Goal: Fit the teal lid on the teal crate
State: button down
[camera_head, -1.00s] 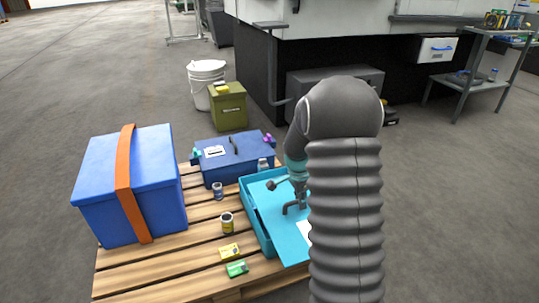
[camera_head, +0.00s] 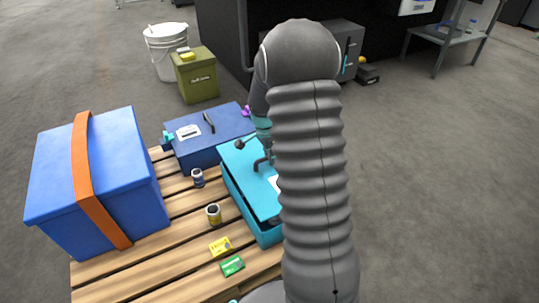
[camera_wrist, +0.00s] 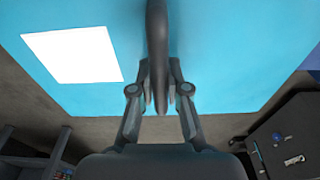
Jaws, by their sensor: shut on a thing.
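The teal lid (camera_head: 245,178) lies over the teal crate (camera_head: 268,236), roughly lined up with it. A narrow dark gap shows between them at the near right, so I cannot tell whether the lid is seated. My gripper (camera_wrist: 162,98) is shut on the lid's dark handle (camera_wrist: 157,35). In the wrist view the lid (camera_wrist: 235,50) fills the upper part, with a white label (camera_wrist: 75,57) on it. In the head view my arm hides the right side of the lid and crate and most of the gripper.
Crate and lid are on a wooden pallet (camera_head: 180,232). A blue box (camera_head: 215,150) stands close behind, and a strapped blue box (camera_head: 140,160) at left.

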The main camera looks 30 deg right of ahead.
aim_at(271, 168)
jog(key=shift+f+b, duration=1.65)
jog(key=shift+f, duration=1.15)
jog(key=shift+f+b, duration=0.4)
jog(key=shift+b, duration=0.1)
jog(key=shift+f, duration=0.35)
jog(key=c, duration=1.1)
grip_release()
jog(key=r, duration=0.4)
jog(key=a+r, duration=0.1)
jog(key=r, duration=0.7)
jog(key=shift+a, duration=0.2)
